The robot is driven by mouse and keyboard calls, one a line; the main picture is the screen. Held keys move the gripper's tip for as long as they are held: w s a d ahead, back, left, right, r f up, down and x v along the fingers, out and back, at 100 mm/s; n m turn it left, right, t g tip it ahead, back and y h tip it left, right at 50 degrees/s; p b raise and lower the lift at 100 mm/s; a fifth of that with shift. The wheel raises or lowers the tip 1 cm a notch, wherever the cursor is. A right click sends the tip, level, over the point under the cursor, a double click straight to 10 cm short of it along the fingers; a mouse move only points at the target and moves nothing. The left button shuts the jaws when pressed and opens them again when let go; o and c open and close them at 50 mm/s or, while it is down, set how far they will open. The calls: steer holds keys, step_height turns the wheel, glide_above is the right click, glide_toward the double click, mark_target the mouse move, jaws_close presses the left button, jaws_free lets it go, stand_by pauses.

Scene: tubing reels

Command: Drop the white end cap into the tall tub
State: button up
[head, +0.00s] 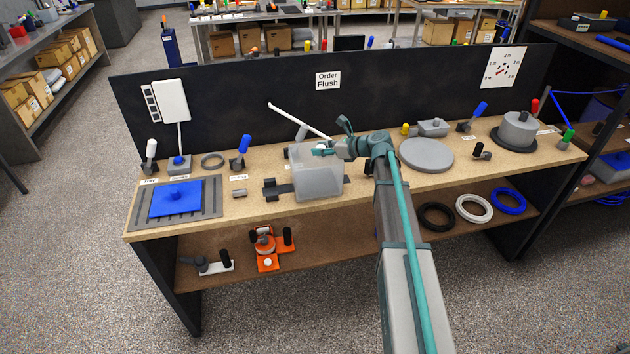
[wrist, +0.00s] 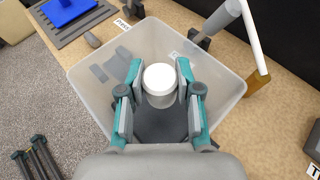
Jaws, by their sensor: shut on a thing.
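The white end cap (wrist: 160,80) is between the two fingers of my gripper (wrist: 160,92) in the wrist view, with a finger pressed on each side. My gripper is shut on it. The tall tub (head: 318,181) is a translucent grey box on the bench, and its walls also show in the wrist view (wrist: 90,80). The gripper and cap are over the tub's open top, within its rim as seen from the wrist. How far the cap is above the tub floor I cannot tell. In the head view my gripper (head: 322,149) is at the tub's rim and the cap is hardly distinguishable.
A white rod (head: 298,121) slants up behind the tub. Left of it are a blue-handled clamp (head: 241,152) and a blue block on a grey slotted plate (head: 176,199). A grey round disc (head: 426,154) lies to the right. A black panel (head: 240,100) stands along the back.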

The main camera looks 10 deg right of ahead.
steer(key=shift+f, duration=0.1)
steer(key=o, duration=1)
steer(key=shift+s, duration=0.1)
steer(key=v, duration=1.2)
